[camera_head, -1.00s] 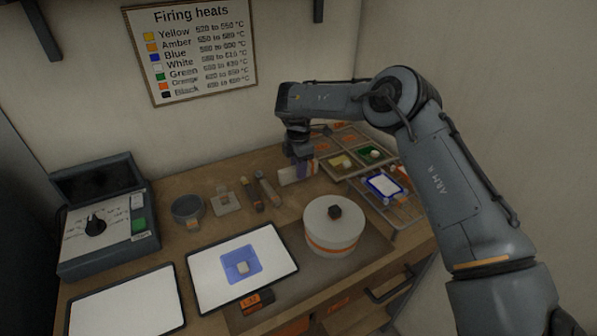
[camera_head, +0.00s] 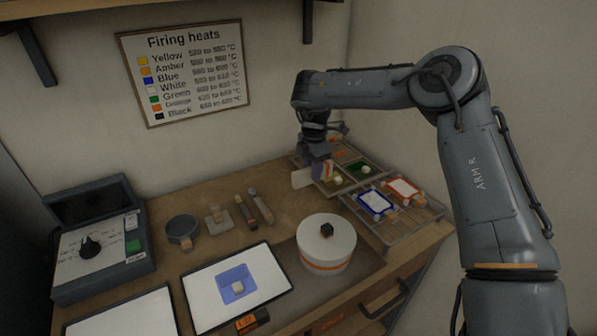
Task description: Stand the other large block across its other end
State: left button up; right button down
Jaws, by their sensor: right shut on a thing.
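My right gripper (camera_head: 317,160) points down at the back of the bench, in front of the tray of colour compartments. The piece sticks out to the left of the fingers. Its shape and its contact with the fingers are too small to tell. I cannot make out any pair of large blocks in this view. My left gripper is not in view.
A round white lidded pot (camera_head: 326,250) stands in front of the gripper. A wire rack (camera_head: 408,225) with framed panes is at the right. Tools (camera_head: 258,205), a dark dish (camera_head: 181,228) and a control box (camera_head: 95,250) are left. White panels (camera_head: 205,300) lie in front.

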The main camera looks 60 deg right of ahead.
jog(key=s+r+p, duration=0.4)
jog(key=r, duration=0.2)
jog(key=shift+s+d+p, duration=0.3)
jog(key=shift+s+d, duration=0.05)
dwell(0.6)
